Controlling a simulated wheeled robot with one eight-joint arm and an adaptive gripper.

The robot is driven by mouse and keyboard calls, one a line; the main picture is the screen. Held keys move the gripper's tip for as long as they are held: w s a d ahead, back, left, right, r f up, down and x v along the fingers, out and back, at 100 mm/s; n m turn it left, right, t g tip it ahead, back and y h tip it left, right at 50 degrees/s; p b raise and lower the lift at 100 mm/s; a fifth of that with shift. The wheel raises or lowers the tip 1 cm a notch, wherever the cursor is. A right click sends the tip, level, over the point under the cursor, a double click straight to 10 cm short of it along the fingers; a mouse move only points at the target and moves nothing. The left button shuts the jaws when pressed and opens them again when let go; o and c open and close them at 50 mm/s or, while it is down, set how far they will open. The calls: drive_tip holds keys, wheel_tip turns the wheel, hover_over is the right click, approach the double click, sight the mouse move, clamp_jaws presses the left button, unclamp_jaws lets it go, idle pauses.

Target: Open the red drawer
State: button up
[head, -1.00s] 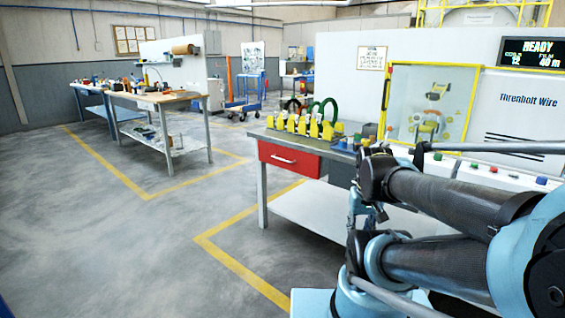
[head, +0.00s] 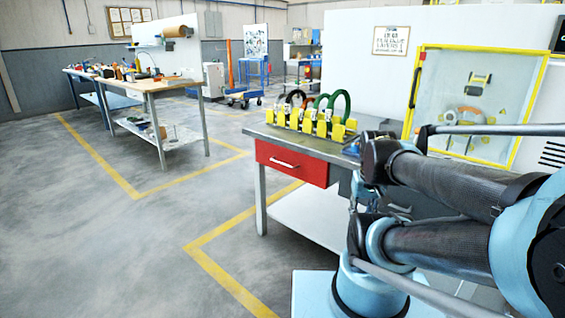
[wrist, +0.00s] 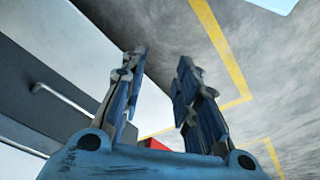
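The red drawer (head: 290,163) is under the left end of the workbench top and looks shut. Its front carries a pale bar handle (head: 284,163). In the wrist view a small piece of the red drawer (wrist: 154,143) shows low between the finger bases. My gripper (wrist: 161,65) is open, with its two blue-grey fingers apart and nothing between them. In the head view it is largely hidden by my arm, to the right of the red drawer and apart from it.
A yellow rack (head: 318,122) with green and dark coils stands on the workbench top (head: 268,132). A dark grey front with a metal handle (wrist: 62,101) is at left in the wrist view. A yellow-framed panel (head: 463,105) stands behind. The floor (head: 120,250) left of the workbench is clear.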

drive_tip(key=shift+w+a, duration=0.1)
drive_tip(key=shift+w, duration=0.3)
